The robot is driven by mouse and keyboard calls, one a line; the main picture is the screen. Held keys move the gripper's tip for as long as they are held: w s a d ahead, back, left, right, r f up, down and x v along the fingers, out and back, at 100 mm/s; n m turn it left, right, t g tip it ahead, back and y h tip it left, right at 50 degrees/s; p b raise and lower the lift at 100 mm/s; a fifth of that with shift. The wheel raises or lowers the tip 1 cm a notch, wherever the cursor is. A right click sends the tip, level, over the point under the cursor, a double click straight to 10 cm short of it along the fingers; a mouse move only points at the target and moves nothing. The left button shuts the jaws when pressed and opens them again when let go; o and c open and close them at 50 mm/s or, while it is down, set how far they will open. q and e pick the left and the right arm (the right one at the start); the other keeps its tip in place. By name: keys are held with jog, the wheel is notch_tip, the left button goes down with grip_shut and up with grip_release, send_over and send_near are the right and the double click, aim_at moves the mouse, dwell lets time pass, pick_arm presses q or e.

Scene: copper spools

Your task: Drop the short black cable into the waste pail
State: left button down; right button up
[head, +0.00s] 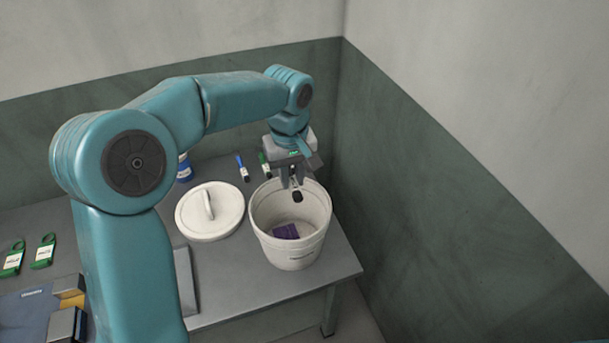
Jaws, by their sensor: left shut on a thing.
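The white waste pail (296,259) stands open near the right end of the grey table, with a dark purple item lying on its floor. My left gripper (292,184) points down over the far part of the pail's opening. It is shut on a small black thing (297,196), most likely the short black cable, which shows just under the fingertips. The black thing appears around the height of the pail's rim; I cannot tell exactly how deep it is. My right gripper does not show.
A white lid (210,210) with a handle lies left of the pail. Blue-tagged (243,168) and green-tagged (265,165) items lie behind it, with a blue container (184,168). Green-handled items (43,251) lie at the left. Walls close in behind and at right.

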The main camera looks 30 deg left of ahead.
pick_arm(q)
jog(key=f+b, duration=0.1)
jog(key=a+f+b, duration=0.1)
jog(key=f+b, duration=0.2)
jog(key=f, duration=0.1)
jog(key=shift+s+a+f, duration=0.1)
jog(key=shift+s+a, duration=0.15)
jog(key=shift+a, duration=0.1)
jog(key=c, duration=0.9)
grip_release()
notch_tip(320, 180, up, 16)
jog(key=p, duration=0.1)
jog(key=shift+r, duration=0.25)
jog(key=shift+s+f, duration=0.1)
jog(key=shift+s, duration=0.05)
